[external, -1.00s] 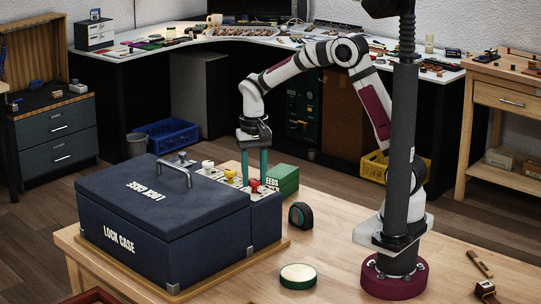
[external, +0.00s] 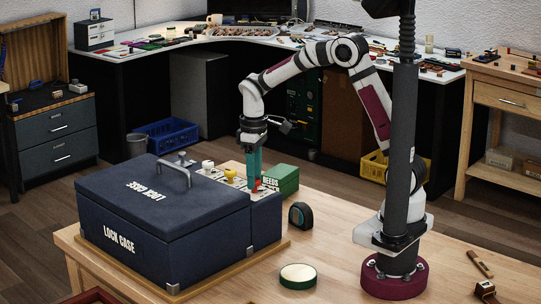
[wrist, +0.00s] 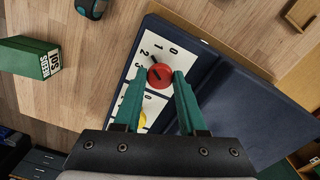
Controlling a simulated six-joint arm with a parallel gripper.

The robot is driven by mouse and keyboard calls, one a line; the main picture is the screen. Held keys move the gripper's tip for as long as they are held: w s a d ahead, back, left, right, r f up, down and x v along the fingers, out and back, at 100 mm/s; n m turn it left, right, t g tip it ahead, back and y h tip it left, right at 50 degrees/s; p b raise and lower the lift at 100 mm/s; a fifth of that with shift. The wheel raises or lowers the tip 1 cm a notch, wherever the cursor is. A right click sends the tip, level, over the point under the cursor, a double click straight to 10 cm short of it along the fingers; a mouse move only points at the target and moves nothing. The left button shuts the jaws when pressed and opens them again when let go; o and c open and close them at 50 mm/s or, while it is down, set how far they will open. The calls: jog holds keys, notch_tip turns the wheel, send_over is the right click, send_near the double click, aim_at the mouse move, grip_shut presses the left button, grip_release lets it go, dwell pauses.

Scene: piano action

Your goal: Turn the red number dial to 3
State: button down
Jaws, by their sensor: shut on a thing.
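The red number dial (wrist: 160,76) sits on a white numbered plate at the end of the dark blue lock case (external: 165,215). In the wrist view, numbers are printed along the dial's upper left. A dark pointer mark on the dial points up and left, towards the numbers; I cannot tell exactly which one it meets. My gripper (wrist: 159,75) points down, its two green fingers shut on the red dial, one on each side. In the external view the fingers (external: 254,168) partly hide the dial (external: 258,186).
A yellow dial (external: 230,176) and a white dial (external: 208,166) stand beside the red one. A green box (external: 284,179) is close behind the fingers. A dark tape measure (external: 300,215) and a round green-rimmed disc (external: 298,276) lie on the table.

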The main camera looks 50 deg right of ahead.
jog(key=n, duration=0.5)
jog(key=shift+n, duration=0.3)
jog(key=n, duration=0.4)
jog(key=shift+n, duration=0.4)
jog(key=shift+c, duration=2.3)
grip_release()
jog(key=shift+r, duration=0.1)
notch_tip(320, 180, up, 16)
